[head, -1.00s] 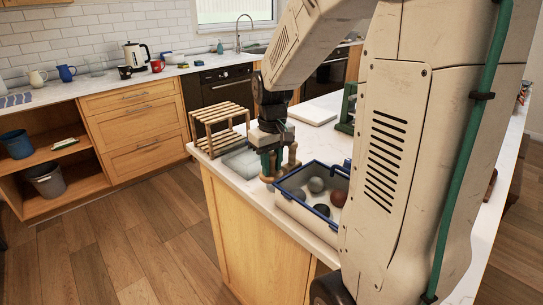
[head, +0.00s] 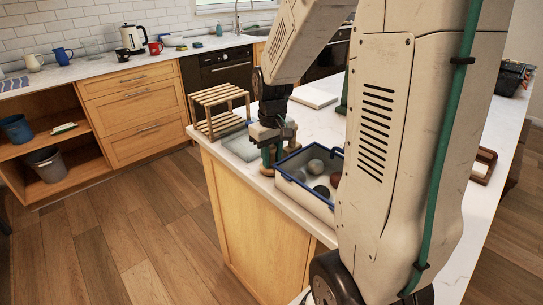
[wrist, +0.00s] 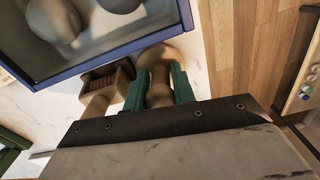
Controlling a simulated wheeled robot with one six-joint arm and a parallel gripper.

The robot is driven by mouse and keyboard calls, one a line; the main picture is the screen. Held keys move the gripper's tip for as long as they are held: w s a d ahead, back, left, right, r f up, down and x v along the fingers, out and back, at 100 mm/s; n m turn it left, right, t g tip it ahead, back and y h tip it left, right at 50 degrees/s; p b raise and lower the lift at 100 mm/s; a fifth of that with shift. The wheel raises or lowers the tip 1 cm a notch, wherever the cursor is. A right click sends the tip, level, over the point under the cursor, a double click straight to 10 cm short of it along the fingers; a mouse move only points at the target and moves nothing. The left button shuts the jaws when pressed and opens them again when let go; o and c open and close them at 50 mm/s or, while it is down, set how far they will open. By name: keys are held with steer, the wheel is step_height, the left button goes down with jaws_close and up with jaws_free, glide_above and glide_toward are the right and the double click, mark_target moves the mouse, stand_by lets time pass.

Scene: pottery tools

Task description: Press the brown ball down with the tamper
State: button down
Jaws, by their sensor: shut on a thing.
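The tamper is a turned wooden tool with a round base; its handle (wrist: 158,88) stands between the green fingers in the wrist view. My gripper (head: 270,158) is shut on it, low over the counter, just outside the left wall of a blue-rimmed tray (head: 294,192). It also shows in the wrist view (wrist: 160,95). The brown ball (head: 336,179) lies in the tray at its right side, partly cut off by my arm. A grey ball (head: 316,166) and a dark ball (head: 321,191) lie beside it. I cannot tell whether the tamper touches the counter.
Another wooden tool with a ribbed block (wrist: 108,82) stands close beside the tamper. A slatted wooden rack (head: 219,108) stands left on the white counter (head: 323,119). A white board (head: 314,97) lies behind. The counter's left edge is close to the tray.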

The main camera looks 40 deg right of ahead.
steer(key=shift+f, duration=0.3)
steer(key=c, duration=1.1)
jaws_free()
step_height(320, 180, up, 8)
steer(key=shift+f, duration=0.1)
steer(key=shift+n+t, duration=0.5)
steer(key=shift+t, duration=0.2)
steer(key=s+a+r, duration=0.1)
steer(key=s+a, duration=0.4)
steer(key=s, duration=0.1)
steer(key=s+a+r, duration=0.2)
steer(key=s+a, duration=0.2)
steer(key=s, duration=0.3)
steer(key=s+a+r, duration=0.2)
steer(key=s+a, duration=0.3)
steer(key=s, duration=0.1)
steer(key=shift+s+a+r, duration=0.15)
steer(key=shift+a, duration=0.2)
